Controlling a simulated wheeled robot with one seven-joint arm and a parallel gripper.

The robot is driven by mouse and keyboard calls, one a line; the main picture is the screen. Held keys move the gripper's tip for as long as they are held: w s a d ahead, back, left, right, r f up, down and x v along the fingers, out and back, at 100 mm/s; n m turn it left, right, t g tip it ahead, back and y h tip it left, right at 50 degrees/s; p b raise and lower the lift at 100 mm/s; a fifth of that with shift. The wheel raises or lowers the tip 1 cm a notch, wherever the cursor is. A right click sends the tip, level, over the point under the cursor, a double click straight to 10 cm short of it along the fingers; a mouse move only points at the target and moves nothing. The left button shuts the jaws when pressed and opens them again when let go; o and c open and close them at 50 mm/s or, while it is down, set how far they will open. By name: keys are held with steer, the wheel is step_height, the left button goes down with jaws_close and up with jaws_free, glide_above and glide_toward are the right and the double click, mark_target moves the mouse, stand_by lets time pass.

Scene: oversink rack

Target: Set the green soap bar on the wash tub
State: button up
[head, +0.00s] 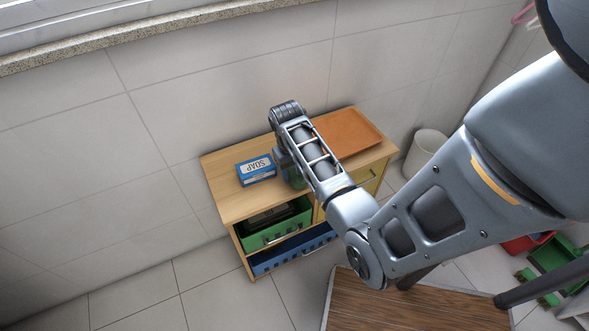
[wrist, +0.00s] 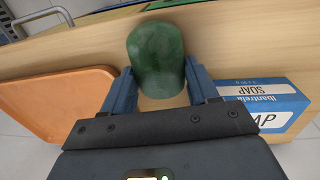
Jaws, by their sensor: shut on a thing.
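The green soap bar (wrist: 156,48) is a dark green, rounded block between the two blue fingers of my gripper (wrist: 159,78) in the wrist view. My gripper is shut on it, over the light wood top of a small cabinet. In the head view my gripper is mostly hidden behind my arm, and a bit of green (head: 296,179) shows beside it. I cannot tell whether the bar still touches the wood. I cannot pick out the wash tub for certain in either view.
A blue soap box (head: 256,170) lies on the cabinet top (head: 226,200) left of my gripper. An orange tray (head: 348,133) lies on its right side. A green drawer (head: 275,235) stands partly open. A white bin (head: 427,148) and a red container (head: 524,243) stand farther right.

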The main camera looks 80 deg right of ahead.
steer(key=shift+f, duration=0.1)
steer(key=o, duration=1.1)
